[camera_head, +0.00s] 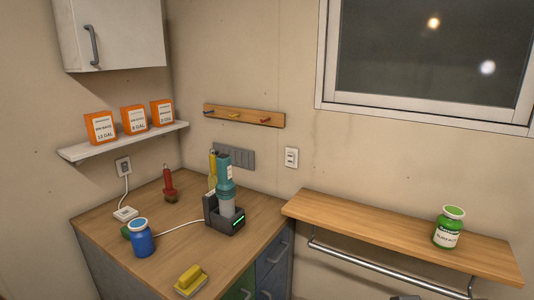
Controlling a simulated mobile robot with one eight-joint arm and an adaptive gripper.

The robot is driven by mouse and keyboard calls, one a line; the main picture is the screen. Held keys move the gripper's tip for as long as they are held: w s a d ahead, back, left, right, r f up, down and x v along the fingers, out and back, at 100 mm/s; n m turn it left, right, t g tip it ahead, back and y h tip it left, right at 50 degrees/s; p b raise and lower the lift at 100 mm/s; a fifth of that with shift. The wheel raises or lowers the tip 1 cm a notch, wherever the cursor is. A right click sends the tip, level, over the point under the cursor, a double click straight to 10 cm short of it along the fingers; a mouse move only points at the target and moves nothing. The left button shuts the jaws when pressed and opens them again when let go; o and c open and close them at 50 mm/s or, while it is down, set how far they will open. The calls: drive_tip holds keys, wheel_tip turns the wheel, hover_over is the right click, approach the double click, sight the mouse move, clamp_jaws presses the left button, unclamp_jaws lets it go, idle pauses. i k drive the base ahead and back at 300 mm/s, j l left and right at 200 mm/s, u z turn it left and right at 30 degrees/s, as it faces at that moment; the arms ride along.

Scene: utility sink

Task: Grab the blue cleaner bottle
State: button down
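The blue cleaner bottle (142,242) stands upright on the left part of the wooden counter (105,215). It is short and wide, with a pale rim around a blue top. No gripper or object is touching it.
A green item lies partly hidden behind the bottle. A teal device in a dark dock (224,218) stands right. A green jar (448,230) is on the right shelf.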

sight(141, 237)
drive_tip(key=u, duration=1.4)
